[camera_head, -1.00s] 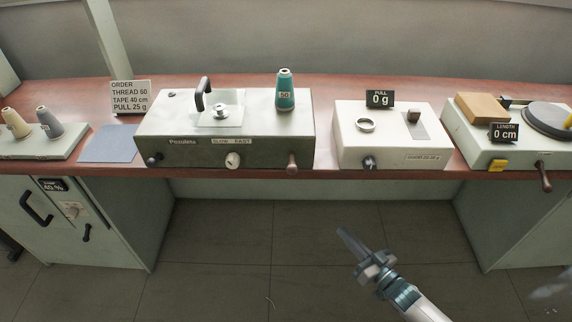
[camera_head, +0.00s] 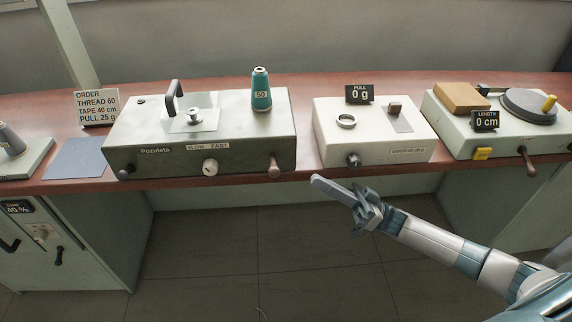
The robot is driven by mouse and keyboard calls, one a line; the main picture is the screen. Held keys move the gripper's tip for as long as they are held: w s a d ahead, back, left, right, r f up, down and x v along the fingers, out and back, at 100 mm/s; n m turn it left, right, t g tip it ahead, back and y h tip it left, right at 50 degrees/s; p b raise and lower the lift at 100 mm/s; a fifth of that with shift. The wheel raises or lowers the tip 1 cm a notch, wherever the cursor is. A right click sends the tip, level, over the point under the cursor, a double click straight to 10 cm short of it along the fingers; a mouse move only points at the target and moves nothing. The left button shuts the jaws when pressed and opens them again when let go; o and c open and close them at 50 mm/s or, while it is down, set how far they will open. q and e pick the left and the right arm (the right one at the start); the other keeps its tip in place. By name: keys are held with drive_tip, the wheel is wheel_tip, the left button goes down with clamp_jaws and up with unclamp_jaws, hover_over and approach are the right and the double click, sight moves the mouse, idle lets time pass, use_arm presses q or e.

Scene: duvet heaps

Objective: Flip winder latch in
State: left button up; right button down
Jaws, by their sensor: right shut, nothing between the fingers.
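The grey-green winder box (camera_head: 130,150) stands on the bench left of centre. On its top plate are a small metal spindle (camera_head: 194,117) and an upright black curved handle (camera_head: 173,98). I cannot tell for sure which part is the latch. My right gripper (camera_head: 319,182) is shut and empty. It shows just below the bench's front edge, right of the brown handle and apart from it. My left gripper is out of view.
A teal thread cone (camera_head: 261,92) marked 50 stands on the winder's right side. A white pull gauge (camera_head: 328,143) and a length-measuring unit (camera_head: 455,140) stand to the right.

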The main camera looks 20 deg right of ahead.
sight(273, 165)
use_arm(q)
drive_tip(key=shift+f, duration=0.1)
use_arm(e)
drive_tip(key=shift+w+a, duration=0.1)
drive_tip(key=shift+a, duration=0.05)
use_arm(q)
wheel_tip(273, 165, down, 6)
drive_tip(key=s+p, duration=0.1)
drive_tip(key=p, duration=0.1)
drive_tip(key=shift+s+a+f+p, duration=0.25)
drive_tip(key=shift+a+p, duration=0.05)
use_arm(e)
drive_tip(key=x, duration=0.9)
drive_tip(key=shift+a+r, duration=0.15)
drive_tip(key=shift+a, duration=0.15)
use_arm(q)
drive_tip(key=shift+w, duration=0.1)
use_arm(e)
drive_tip(key=shift+w, duration=0.15)
